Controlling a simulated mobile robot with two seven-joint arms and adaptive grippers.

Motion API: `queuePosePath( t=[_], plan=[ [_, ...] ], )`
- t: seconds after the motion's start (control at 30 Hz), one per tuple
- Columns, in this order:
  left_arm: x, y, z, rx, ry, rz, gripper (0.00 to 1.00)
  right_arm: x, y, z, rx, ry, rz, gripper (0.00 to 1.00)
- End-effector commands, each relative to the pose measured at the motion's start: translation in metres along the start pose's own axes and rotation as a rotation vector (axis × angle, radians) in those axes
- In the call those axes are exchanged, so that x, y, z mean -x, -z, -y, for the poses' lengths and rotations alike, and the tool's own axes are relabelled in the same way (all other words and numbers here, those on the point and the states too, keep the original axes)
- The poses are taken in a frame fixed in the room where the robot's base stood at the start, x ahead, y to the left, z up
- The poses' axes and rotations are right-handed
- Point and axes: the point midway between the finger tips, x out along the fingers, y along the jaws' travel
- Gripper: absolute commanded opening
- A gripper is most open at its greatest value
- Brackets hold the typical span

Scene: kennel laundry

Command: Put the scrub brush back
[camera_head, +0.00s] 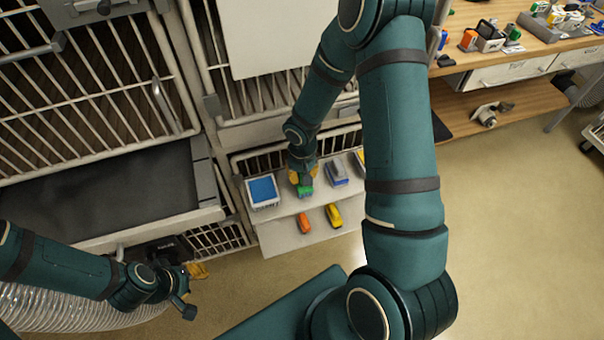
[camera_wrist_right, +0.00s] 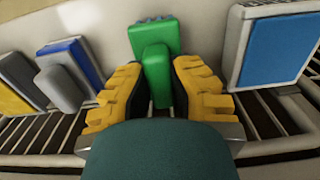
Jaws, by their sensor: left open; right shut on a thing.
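My right gripper (camera_head: 302,176) is shut on a green block-shaped thing with a raised grip, which looks like the scrub brush (camera_wrist_right: 156,72). Its yellow fingers sit on either side of the grip in the right wrist view (camera_wrist_right: 158,92). The green brush (camera_head: 305,190) is at the pale shelf (camera_head: 275,237), between a blue-topped white box and a blue-and-grey thing. I cannot tell whether it touches the shelf. My left gripper (camera_head: 191,286) is open and low at the left, apart from the shelf.
The white box (camera_head: 262,191) and blue-and-grey thing (camera_head: 336,173) flank the brush closely. Orange (camera_head: 304,222) and yellow (camera_head: 333,215) things lie in front. Barred cages (camera_head: 120,75) stand behind and left. A workbench (camera_head: 520,45) is at upper right.

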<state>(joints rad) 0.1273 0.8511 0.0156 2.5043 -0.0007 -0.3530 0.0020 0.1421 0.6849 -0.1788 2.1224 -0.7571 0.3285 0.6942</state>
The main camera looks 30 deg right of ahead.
Motion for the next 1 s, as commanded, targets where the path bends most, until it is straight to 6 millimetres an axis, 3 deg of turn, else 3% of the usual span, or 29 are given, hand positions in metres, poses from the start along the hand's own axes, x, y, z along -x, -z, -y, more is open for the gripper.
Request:
queuePosePath(
  t=[0.57,0.6,0.67,1.0],
  plan=[
    [-0.0055,-0.0007,0.0021,0.0,0.0,0.0,0.42,-0.0052,0.0001,0.0,0.0,0.0,0.0,0.0],
    [-0.0056,-0.0007,0.0021,0.0,0.0,0.0,0.42,-0.0053,0.0001,0.0,0.0,0.0,0.0,0.24],
    [-0.0052,-0.0006,0.002,0.0,0.0,0.0,0.42,-0.0048,0.0,0.0,0.0,0.0,0.0,0.45],
    [-0.0051,-0.0005,0.0019,0.0,0.0,0.0,0.42,-0.0033,0.0002,-0.0001,0.0,0.0,-0.001,0.45]
  ],
)
